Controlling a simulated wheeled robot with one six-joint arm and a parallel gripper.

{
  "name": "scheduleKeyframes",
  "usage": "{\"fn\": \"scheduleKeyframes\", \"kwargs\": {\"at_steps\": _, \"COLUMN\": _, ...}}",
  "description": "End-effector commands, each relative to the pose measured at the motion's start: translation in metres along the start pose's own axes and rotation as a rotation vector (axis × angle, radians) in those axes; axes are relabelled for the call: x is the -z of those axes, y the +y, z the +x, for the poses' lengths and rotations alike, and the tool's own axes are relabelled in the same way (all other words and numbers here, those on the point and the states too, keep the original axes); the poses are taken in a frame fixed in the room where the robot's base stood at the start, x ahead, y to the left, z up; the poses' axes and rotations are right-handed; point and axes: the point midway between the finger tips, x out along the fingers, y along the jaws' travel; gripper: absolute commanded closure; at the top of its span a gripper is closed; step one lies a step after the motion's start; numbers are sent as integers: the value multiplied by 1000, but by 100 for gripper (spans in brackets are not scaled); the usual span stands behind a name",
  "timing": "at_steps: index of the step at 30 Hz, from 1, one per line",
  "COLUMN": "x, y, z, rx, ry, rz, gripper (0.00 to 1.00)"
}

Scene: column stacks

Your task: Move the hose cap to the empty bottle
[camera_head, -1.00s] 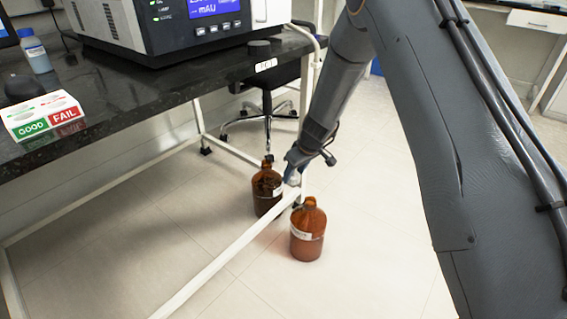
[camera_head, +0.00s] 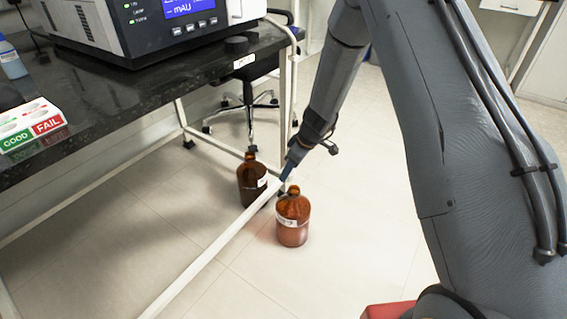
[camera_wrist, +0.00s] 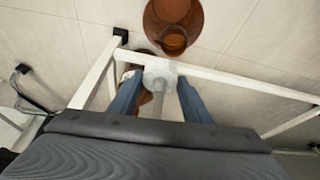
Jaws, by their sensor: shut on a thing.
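My gripper (camera_wrist: 160,98) has two blue fingers shut on the hose cap (camera_wrist: 160,72), a pale round cap with a grey tube-like part running back from it. In the head view my gripper (camera_head: 286,175) is above and just left of the neck of the right brown bottle (camera_head: 292,232); the cap is too small to make out there. The left brown bottle (camera_head: 250,184) stands behind the white rail. In the wrist view the right bottle (camera_wrist: 160,35) shows an open mouth beyond the cap; the other bottle (camera_wrist: 146,102) is mostly hidden. I cannot tell fill levels.
The bench's white lower rail (camera_head: 215,250) runs past both bottles, and a bench leg foot (camera_wrist: 120,35) is close by. The black benchtop (camera_head: 110,105) holds an instrument (camera_head: 150,35) and a GOOD/FAIL box (camera_head: 32,125). The floor right of the bottles is clear.

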Motion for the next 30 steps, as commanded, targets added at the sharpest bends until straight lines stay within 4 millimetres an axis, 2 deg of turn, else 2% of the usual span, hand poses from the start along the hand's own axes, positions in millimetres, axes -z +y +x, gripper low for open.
{"fn": "scheduleKeyframes", "kwargs": {"at_steps": 1, "x": -7, "y": -3, "z": -10, "rx": 19, "ry": 0, "rz": -40, "gripper": 78}}
{"fn": "scheduleKeyframes", "kwargs": {"at_steps": 3, "x": -14, "y": -7, "z": -16, "rx": 44, "ry": 5, "rz": -102, "gripper": 78}}
{"fn": "scheduleKeyframes", "kwargs": {"at_steps": 11, "x": -27, "y": -14, "z": -25, "rx": 89, "ry": 21, "rz": -224, "gripper": 78}}
{"fn": "scheduleKeyframes", "kwargs": {"at_steps": 30, "x": -41, "y": -14, "z": 10, "rx": 90, "ry": 21, "rz": -228, "gripper": 78}}
